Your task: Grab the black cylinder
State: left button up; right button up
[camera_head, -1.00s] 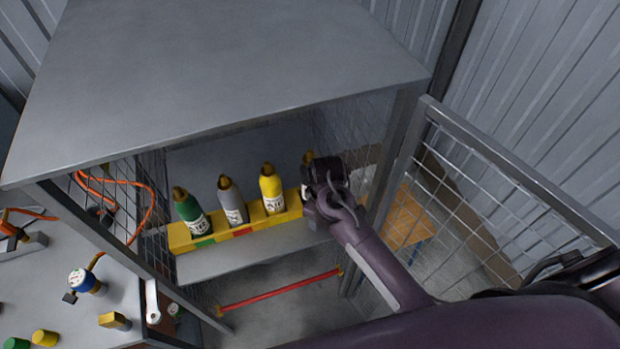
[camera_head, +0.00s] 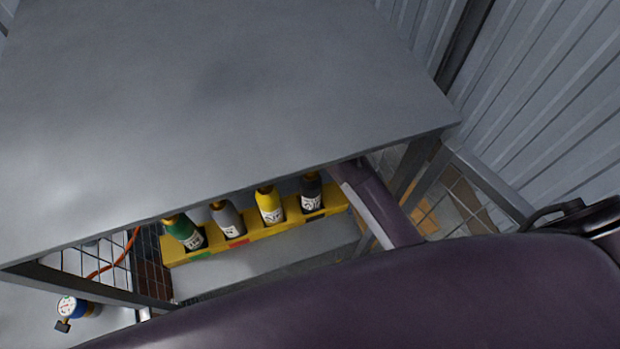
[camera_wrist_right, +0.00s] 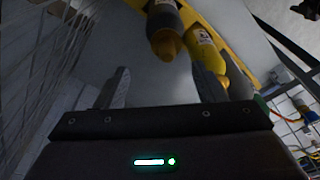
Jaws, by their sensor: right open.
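The black cylinder (camera_head: 312,194) stands in the right-hand place of a yellow rack (camera_head: 258,238) inside the cage cabinet. In the right wrist view the black cylinder (camera_wrist_right: 163,20) shows at the top, its brass tip pointing toward my gripper. My right gripper (camera_wrist_right: 163,82) is open, with nothing between its fingers. The cylinder's tip lies beyond the fingertips, roughly in line with the gap. In the head view my right forearm reaches under the cabinet top, which hides the gripper. My left gripper is in neither view.
A yellow cylinder (camera_head: 269,205) stands beside the black one, then a grey cylinder (camera_head: 227,219) and a green cylinder (camera_head: 184,232). The cabinet top (camera_head: 220,90) overhangs the rack. Mesh panels (camera_head: 100,265) close the sides. A gauge (camera_head: 72,307) lies at lower left.

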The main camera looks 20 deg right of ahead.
aim_at(310, 190)
jog(key=f, duration=0.1)
jog(key=s+f+p, duration=0.1)
jog(key=f, duration=0.1)
jog(key=shift+s+a+f+p, duration=0.25)
jog(key=shift+s+a+p, duration=0.05)
jog(key=shift+p, duration=0.1)
jog(key=f, duration=0.2)
jog(key=shift+w+f, duration=0.3)
jog(key=shift+f, duration=0.05)
jog(key=shift+w+f, duration=0.1)
jog(key=shift+f, duration=0.35)
jog(key=c, duration=1)
grip_shut()
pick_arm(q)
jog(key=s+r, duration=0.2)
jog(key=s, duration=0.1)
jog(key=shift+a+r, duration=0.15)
pick_arm(e)
jog(key=shift+r, duration=0.1)
